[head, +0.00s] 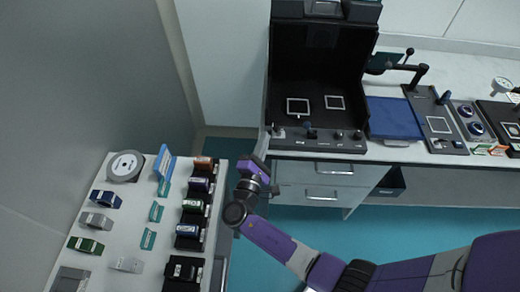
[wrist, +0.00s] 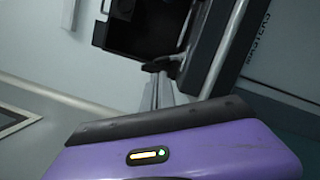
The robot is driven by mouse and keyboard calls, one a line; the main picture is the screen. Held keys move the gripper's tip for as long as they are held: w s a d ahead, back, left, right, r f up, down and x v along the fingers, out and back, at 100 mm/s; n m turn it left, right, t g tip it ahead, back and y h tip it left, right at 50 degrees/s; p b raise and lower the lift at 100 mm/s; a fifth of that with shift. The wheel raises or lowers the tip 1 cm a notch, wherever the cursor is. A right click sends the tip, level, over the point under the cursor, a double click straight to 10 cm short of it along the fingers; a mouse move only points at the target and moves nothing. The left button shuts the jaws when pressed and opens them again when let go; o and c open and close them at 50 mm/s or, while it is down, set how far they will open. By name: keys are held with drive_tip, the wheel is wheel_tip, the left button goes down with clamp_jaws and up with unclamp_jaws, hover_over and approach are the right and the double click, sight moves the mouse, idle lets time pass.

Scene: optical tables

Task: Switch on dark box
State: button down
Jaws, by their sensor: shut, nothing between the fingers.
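The dark box (head: 318,70) is a black open-fronted enclosure on the bench at the top middle of the head view. Its front panel carries several small knobs and a toggle-like part (head: 311,132). Two pale square frames lie on its floor. My gripper (head: 267,132) is at the panel's left front corner, its shut, empty fingers pointing up at the box. In the wrist view the narrow fingers (wrist: 158,92) end close to a small dark part (wrist: 162,65) at the box's edge. Whether they touch it I cannot tell. No lit indicator is discernible on the box.
A blue pad (head: 394,118) and a black plate with a lever (head: 432,115) lie right of the box. A pale table (head: 125,215) with several small coloured devices stands at the lower left. Drawers (head: 325,180) are below the box.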

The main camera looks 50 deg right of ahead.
drive_tip(key=shift+x, duration=1.3)
